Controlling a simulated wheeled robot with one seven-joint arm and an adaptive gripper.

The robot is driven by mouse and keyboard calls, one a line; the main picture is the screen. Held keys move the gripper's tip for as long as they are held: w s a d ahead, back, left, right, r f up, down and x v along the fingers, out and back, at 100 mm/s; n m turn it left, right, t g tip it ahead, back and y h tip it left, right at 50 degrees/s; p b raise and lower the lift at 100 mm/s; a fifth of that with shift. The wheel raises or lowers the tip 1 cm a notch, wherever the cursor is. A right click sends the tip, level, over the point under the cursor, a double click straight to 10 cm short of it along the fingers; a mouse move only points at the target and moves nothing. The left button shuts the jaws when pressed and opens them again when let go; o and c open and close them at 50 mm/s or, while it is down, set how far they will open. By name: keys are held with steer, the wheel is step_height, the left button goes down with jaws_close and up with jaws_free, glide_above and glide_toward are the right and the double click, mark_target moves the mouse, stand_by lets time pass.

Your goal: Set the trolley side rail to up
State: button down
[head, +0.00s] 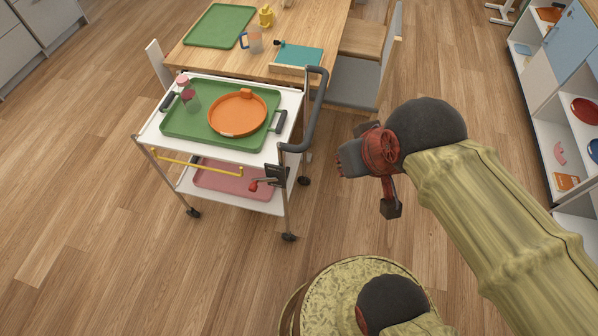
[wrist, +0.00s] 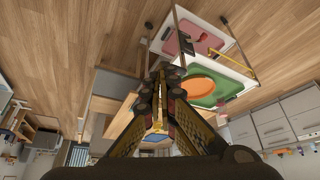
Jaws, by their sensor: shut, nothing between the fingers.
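The white trolley (head: 233,153) stands left of centre in the head view. Its yellow side rail (head: 197,163) runs along the near side, just below the top shelf edge, so it sits low. A black box (head: 275,175) with a red lever (head: 262,184) is on the near right post, at the rail's right end. My gripper (head: 351,160) is to the right of the trolley, apart from it. In the wrist view my gripper (wrist: 163,75) shows its fingers together and empty, with the trolley (wrist: 168,48) and rail (wrist: 240,70) beyond, upside down.
The trolley's top holds a green tray (head: 178,130) with an orange dish (head: 237,113) and small containers; a pink tray (head: 220,182) lies below. A grey push handle (head: 316,112) rises at its right. A wooden table (head: 264,62) adjoins behind. The floor in front is clear.

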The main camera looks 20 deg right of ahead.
steer(key=c, duration=2.6)
jaws_free()
steer(key=o, duration=0.4)
steer(key=shift+c, duration=0.2)
